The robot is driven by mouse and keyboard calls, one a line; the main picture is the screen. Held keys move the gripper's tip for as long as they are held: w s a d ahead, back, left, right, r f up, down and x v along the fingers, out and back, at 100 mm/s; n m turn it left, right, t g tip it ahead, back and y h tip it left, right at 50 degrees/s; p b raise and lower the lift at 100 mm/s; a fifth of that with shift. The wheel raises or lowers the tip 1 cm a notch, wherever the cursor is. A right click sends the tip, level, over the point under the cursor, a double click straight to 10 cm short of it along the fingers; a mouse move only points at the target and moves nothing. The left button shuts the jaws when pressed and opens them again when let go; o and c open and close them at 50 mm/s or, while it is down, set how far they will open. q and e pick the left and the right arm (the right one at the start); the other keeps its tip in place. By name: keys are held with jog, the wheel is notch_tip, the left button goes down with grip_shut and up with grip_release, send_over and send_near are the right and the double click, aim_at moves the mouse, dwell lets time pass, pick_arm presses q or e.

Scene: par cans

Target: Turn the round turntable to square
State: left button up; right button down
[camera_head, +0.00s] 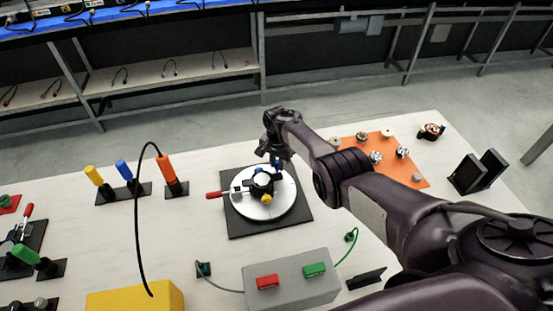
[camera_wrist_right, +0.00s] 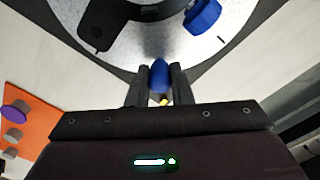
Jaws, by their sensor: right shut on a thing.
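The round turntable (camera_head: 283,203) is a pale disc on a dark square base plate (camera_head: 240,227) in the middle of the table. A black fixture (camera_head: 262,183) sits on the disc, with a yellow part and a red-tipped handle (camera_head: 214,195) pointing left. My right gripper (camera_head: 274,158) is at the far edge of the disc. In the right wrist view it is shut on a blue peg (camera_wrist_right: 160,74) at the disc's rim. Another blue part (camera_wrist_right: 204,16) is on the disc. The disc's centre is partly hidden. My left gripper is not in view.
A grey box (camera_head: 295,290) with red and green parts stands in front of the base plate. Yellow, blue and orange-handled tools stand left. An orange mat (camera_head: 408,172) with several knobs lies right, partly behind my right arm. A black cable arches at left.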

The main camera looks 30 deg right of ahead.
jog(key=shift+d+r, duration=0.1)
dwell(0.3)
jog(key=c, duration=1.3)
grip_release()
notch_tip(320, 180, up, 6)
jog(key=p, duration=0.3)
jog(key=shift+r, duration=0.8)
